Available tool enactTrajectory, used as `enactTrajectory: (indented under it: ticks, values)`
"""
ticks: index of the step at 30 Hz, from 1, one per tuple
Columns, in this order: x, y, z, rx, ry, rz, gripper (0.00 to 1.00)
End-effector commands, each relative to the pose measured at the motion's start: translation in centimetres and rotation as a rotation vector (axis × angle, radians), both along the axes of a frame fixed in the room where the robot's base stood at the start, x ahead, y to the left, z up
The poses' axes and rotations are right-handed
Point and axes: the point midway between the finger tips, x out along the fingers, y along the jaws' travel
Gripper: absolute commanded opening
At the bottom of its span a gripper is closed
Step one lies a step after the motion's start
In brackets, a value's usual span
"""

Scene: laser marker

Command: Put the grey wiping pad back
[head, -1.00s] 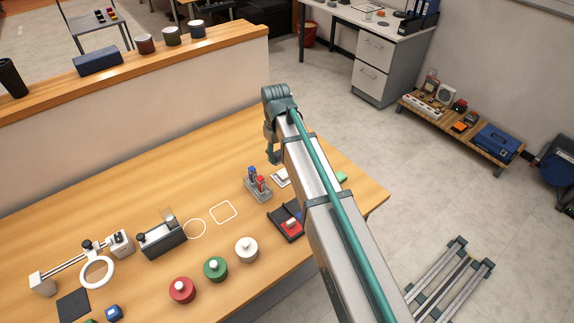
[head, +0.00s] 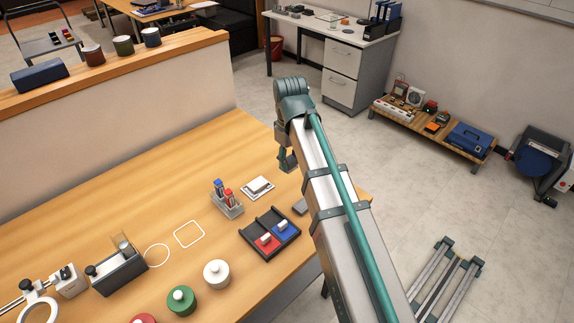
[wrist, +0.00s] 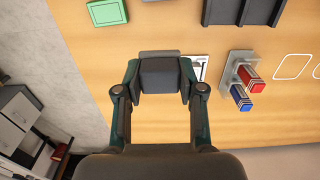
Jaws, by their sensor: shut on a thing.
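My gripper (wrist: 160,90) is shut on a dark grey block, which I take as the grey wiping pad (wrist: 160,74); it sits between both fingers in the wrist view. In the head view my gripper (head: 287,160) hangs over the back right of the wooden table, and the pad cannot be made out there. I cannot tell its exact height above the table. A white plate with a small pale block (head: 258,187) lies left of and nearer than the gripper; the plate is partly hidden by a finger in the wrist view (wrist: 202,66).
A stand with red and blue markers (head: 226,199) is left of the plate. The table behind the stand is clear.

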Motion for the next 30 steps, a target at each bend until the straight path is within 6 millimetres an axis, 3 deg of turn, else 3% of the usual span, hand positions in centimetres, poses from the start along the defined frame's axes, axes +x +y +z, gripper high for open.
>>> enactTrajectory:
  ticks: [9, 15, 30]
  values:
    - [7.4, 1.9, -2.8, -0.001, 0.002, -0.001, 0.11]
    - [9.8, 2.6, -6.2, -0.001, 0.003, -0.002, 0.11]
    - [11.7, 3.0, -9.8, -0.001, 0.003, -0.002, 0.11]
